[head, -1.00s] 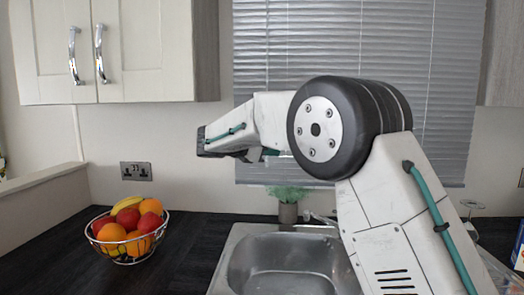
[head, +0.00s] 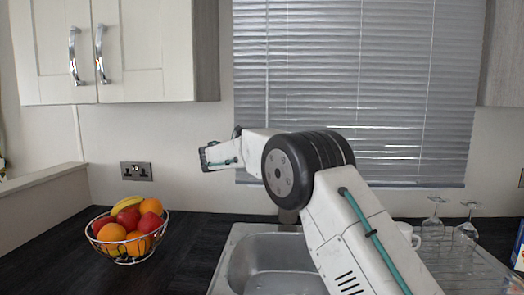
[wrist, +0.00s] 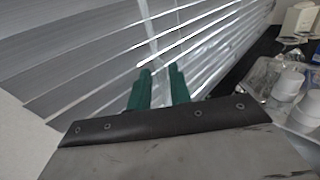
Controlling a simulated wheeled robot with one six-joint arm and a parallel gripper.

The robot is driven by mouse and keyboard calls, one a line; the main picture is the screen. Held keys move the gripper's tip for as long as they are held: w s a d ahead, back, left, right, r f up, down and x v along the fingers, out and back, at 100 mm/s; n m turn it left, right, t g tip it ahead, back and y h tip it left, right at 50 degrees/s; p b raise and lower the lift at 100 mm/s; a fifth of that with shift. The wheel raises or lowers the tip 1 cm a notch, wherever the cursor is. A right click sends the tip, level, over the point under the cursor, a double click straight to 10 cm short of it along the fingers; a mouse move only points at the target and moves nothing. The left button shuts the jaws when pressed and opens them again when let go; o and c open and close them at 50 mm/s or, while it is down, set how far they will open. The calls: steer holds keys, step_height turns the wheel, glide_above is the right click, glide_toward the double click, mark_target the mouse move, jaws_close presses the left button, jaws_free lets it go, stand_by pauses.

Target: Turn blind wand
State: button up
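The grey slatted blind (head: 370,90) hangs over the window in the head view and fills much of the wrist view (wrist: 90,60). A thin pale translucent strip (wrist: 148,22), which looks like the wand, runs down the slats in the wrist view towards the fingertips. My gripper (wrist: 160,72) shows two green fingers with a narrow gap between them, pointing at the blind. The strip's lower end is unclear, and I cannot tell whether it lies between the fingers. In the head view the fingers cannot be made out.
A metal sink (head: 262,262) lies below the blind. A wire fruit bowl (head: 127,235) stands on the dark counter at left. Wine glasses (head: 466,232) and a white mug (head: 408,234) stand right of the sink. A wall cupboard (head: 150,50) is at upper left.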

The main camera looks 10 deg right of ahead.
jaws_close()
steer(key=shift+s+d+r+n+t+y, duration=0.1)
steer(key=shift+n+t+y, duration=0.2)
steer(key=shift+t, duration=0.1)
steer(key=n+t+y, duration=0.2)
steer(key=n+y, duration=0.1)
steer(key=d+n+t+y, duration=0.1)
steer(key=n+t+y, duration=0.2)
steer(key=y, duration=0.1)
steer(key=s+n+t+y, duration=0.1)
steer(key=n+t+y, duration=0.2)
steer(key=y, duration=0.1)
steer(key=shift+d, duration=0.3)
steer(key=shift+n+y, duration=0.3)
steer(key=shift+y, duration=0.2)
jaws_free()
